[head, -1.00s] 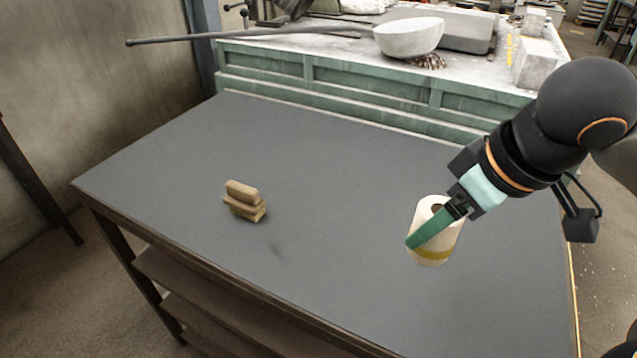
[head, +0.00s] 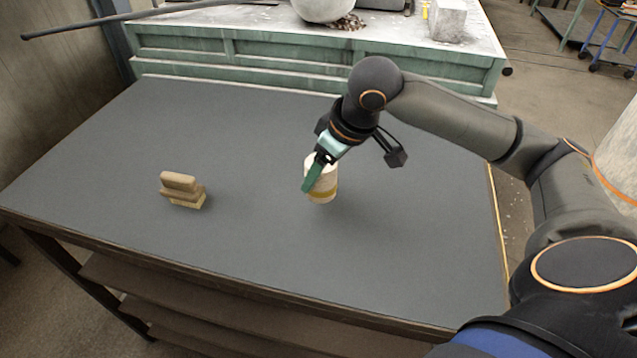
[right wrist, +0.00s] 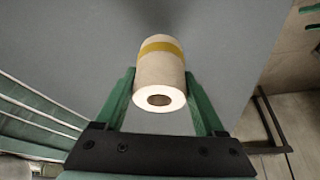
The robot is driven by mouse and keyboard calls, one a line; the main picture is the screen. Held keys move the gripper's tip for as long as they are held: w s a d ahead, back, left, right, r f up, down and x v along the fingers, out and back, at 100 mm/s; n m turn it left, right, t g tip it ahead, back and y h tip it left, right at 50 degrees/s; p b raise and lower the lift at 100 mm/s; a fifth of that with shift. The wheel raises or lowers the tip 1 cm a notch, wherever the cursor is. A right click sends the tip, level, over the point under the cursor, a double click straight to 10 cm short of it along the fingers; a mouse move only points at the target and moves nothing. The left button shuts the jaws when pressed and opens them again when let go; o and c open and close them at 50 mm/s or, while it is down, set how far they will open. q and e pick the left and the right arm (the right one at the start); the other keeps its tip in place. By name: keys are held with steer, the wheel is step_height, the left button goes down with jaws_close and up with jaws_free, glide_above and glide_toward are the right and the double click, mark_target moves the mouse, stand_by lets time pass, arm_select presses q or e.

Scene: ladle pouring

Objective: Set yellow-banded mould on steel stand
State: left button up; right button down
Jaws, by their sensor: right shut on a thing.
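The yellow-banded mould (head: 327,187) is a pale cylinder with a yellow band near its lower end and a dark hole in its top. My right gripper (head: 312,180) is shut on it, with green fingers on either side. In the right wrist view the mould (right wrist: 160,66) sits upright between the two fingers (right wrist: 160,76). It is over the right-centre of the grey table; I cannot tell surely whether its base is clear of the top. I make out no steel stand in these frames. My left gripper is out of view.
A wooden brush-like block (head: 182,190) lies on the left part of the grey table (head: 240,240). Behind is a green bench (head: 240,45) with a long-handled ladle (head: 130,17) and a pale block (head: 447,20). The table between brush and mould is clear.

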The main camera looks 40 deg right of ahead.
mark_target(319, 185)
steer(key=shift+w+f, duration=0.4)
steer(key=shift+f, duration=0.75)
steer(key=shift+w+f, duration=0.1)
steer(key=shift+f, duration=0.8)
steer(key=shift+f, duration=0.15)
jaws_free()
steer(key=p+v, duration=0.1)
steer(key=v, duration=1.1)
